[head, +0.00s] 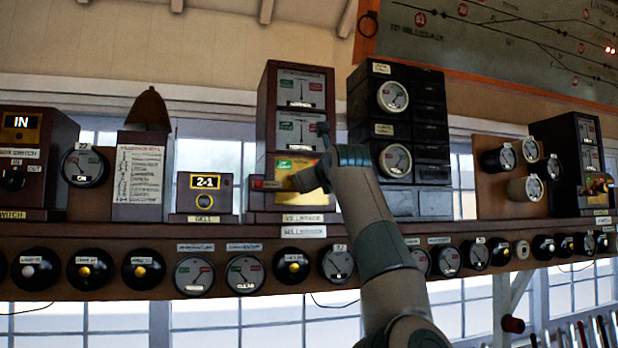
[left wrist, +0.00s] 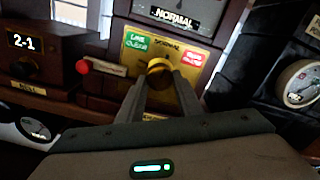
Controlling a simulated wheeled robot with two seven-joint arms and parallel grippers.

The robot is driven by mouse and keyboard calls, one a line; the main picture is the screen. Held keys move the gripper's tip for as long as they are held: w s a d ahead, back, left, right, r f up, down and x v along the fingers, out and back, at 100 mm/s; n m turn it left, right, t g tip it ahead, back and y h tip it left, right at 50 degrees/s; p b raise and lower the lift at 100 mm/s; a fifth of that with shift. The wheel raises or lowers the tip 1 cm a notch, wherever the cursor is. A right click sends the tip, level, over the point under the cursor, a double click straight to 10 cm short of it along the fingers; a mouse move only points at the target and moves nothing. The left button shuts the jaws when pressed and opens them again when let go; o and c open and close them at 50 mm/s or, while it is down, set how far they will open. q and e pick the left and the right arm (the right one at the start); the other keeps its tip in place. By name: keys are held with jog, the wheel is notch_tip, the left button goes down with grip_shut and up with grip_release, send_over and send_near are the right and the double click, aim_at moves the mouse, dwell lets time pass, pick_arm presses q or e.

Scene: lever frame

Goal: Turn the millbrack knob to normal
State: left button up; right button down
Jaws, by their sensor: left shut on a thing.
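The millbrack block instrument (head: 296,132) is a tall dark wooden case with a label plate below it. Its brass commutator panel also shows in the left wrist view (left wrist: 181,70), with a green label at left, NORMAL at top middle and a red label at right. The round brass millbrack knob (left wrist: 159,70) sits at the panel's middle, between my left fingertips. My left gripper (left wrist: 160,80) is shut on it; in the head view the gripper (head: 310,178) hides the knob. The knob's pointer direction cannot be told. My right gripper is not in view.
A 2-1 bell box (head: 205,197) stands left of the instrument, and a dark case with two dials (head: 399,130) stands right. A red-tipped plunger (left wrist: 83,67) sticks out close to the left finger. Several round dials and bells line the shelf front (head: 150,228).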

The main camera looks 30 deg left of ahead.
pick_arm(q)
jog(key=shift+r+n, duration=0.1)
jog(key=shift+n, duration=0.8)
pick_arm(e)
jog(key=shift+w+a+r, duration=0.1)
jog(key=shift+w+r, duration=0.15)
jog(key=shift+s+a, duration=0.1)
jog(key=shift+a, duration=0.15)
pick_arm(q)
jog(key=o, duration=1)
jog(key=shift+o, duration=0.2)
jog(key=shift+d, duration=0.1)
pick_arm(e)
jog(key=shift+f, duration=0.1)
